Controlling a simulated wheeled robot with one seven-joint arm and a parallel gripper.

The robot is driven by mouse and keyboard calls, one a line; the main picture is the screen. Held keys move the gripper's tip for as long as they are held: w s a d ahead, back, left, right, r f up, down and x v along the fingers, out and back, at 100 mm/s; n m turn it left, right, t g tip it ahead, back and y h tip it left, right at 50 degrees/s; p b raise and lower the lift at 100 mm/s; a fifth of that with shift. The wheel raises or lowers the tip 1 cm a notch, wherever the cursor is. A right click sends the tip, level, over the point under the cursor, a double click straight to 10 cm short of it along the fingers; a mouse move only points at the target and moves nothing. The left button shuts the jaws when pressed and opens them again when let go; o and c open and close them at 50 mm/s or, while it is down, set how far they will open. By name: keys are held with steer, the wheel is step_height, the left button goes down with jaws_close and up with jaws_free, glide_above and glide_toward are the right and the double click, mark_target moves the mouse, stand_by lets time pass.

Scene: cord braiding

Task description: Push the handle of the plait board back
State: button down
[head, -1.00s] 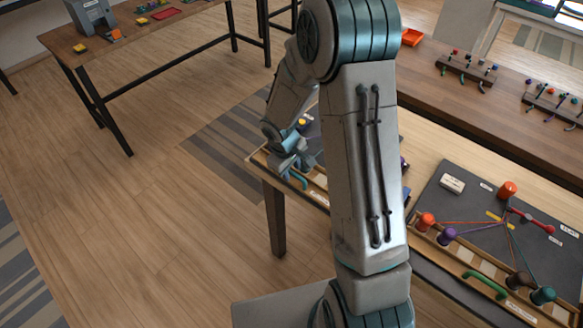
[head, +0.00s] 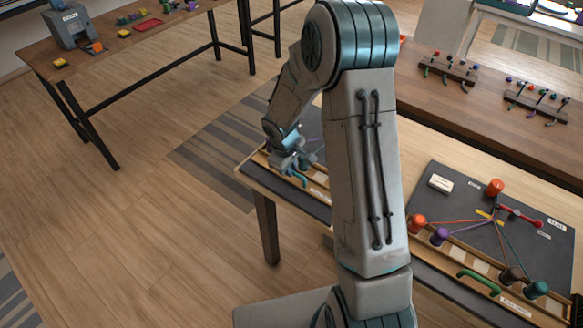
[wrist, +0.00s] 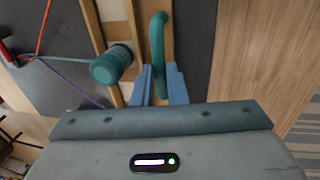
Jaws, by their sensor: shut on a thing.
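The teal handle (wrist: 159,40) stands up as a rounded bar beside a wooden rail in the wrist view. My gripper (wrist: 161,84) has its two blue fingers on either side of the handle's near end and is shut on it. In the head view the handle (head: 300,180) shows small below my gripper (head: 294,164), at the left end of the light wood table. The plait board (wrist: 70,88) is dark, with a teal bobbin (wrist: 112,65) at the rail and red, teal and purple cords. My arm hides most of this board in the head view.
A second dark board (head: 450,205) with a green handle (head: 478,282) and several bobbins lies to the right on the same table. A brown bench (head: 480,120) with peg racks runs behind. Wooden floor (head: 130,230) is open on the left.

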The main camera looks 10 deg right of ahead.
steer(key=c, duration=1.5)
jaws_free()
steer(key=shift+w+d+r, duration=0.1)
steer(key=shift+w+d, duration=0.1)
steer(key=shift+d, duration=0.05)
steer(key=shift+o, duration=0.2)
steer(key=shift+d, duration=0.1)
steer(key=shift+a, duration=0.2)
step_height(320, 180, up, 14)
steer(key=s+a, duration=0.1)
steer(key=shift+s+a+f+b, duration=0.25)
steer(key=shift+s+a+b, duration=0.15)
steer(key=shift+b, duration=0.05)
